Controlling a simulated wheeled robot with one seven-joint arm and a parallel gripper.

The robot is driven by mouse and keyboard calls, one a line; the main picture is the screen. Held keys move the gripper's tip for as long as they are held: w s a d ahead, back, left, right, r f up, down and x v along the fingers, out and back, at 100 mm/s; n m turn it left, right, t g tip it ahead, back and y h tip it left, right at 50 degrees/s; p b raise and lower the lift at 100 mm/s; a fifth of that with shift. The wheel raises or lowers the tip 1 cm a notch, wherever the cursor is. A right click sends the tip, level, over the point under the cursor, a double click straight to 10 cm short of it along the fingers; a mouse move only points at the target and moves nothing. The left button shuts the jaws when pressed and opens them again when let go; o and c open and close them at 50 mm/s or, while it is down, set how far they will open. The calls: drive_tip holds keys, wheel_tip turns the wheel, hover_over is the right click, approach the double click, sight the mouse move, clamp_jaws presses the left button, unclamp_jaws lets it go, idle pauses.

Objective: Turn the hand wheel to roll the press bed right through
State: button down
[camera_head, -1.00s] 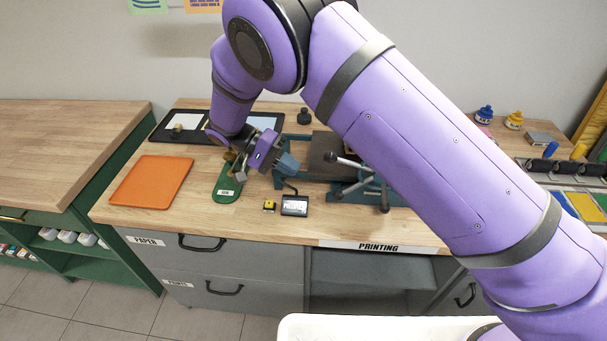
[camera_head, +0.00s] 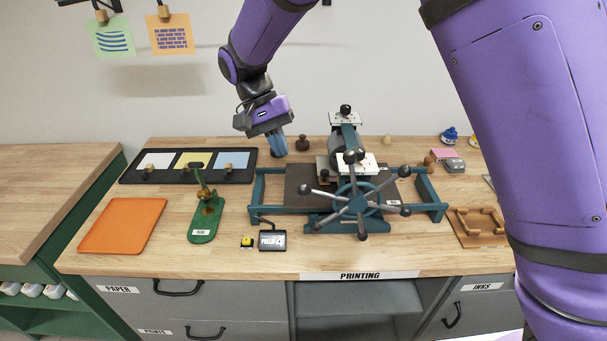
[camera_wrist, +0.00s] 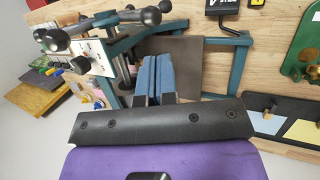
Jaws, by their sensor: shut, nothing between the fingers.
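The hand wheel (camera_head: 357,204) has several grey spokes with dark knobs and stands upright at the front of the teal press. It also shows at the upper left of the wrist view (camera_wrist: 100,27). The dark press bed (camera_head: 297,190) lies on the teal frame (camera_head: 256,190), reaching out to the left of the roller (camera_head: 337,147). My gripper (camera_head: 279,152) is shut and empty, pointing down above the back of the bench, left of the roller and apart from the wheel. In the wrist view its blue fingers (camera_wrist: 158,75) are together in front of the bed (camera_wrist: 197,62).
A black tray with coloured sheets (camera_head: 134,178) is at the back left. A wooden rack (camera_head: 478,228) stands to the right.

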sight(301, 185)
drive_tip(key=s+d+r+t+y, duration=0.2)
drive_tip(key=d+r+y, duration=0.45)
drive_tip(key=r, duration=0.25)
drive_tip(key=shift+h, duration=0.45)
drive_tip(key=f, duration=0.4)
drive_tip(key=s+a+f, duration=0.1)
drive_tip(key=f, duration=0.9)
drive_tip(key=shift+s+a+f, duration=0.1)
drive_tip(key=shift+s+a, duration=0.15)
drive_tip(key=shift+s, duration=0.05)
drive_tip(key=shift+a+f, duration=0.1)
drive_tip(key=shift+a+f+h, duration=0.25)
drive_tip(key=shift+f+h, duration=0.15)
drive_tip(key=shift+f, duration=0.05)
drive_tip(key=f+h, duration=0.5)
drive_tip(key=f, duration=0.1)
drive_tip(key=f+h, duration=0.6)
drive_tip(key=f, duration=0.1)
drive_tip(key=shift+d+f+g+h, duration=0.2)
drive_tip(key=shift+g+h, duration=0.1)
drive_tip(key=shift+g, duration=0.1)
drive_tip(key=shift+d+f+m+h, duration=0.3)
drive_tip(key=shift+d+f+h, duration=0.35)
drive_tip(key=shift+f+h, duration=0.25)
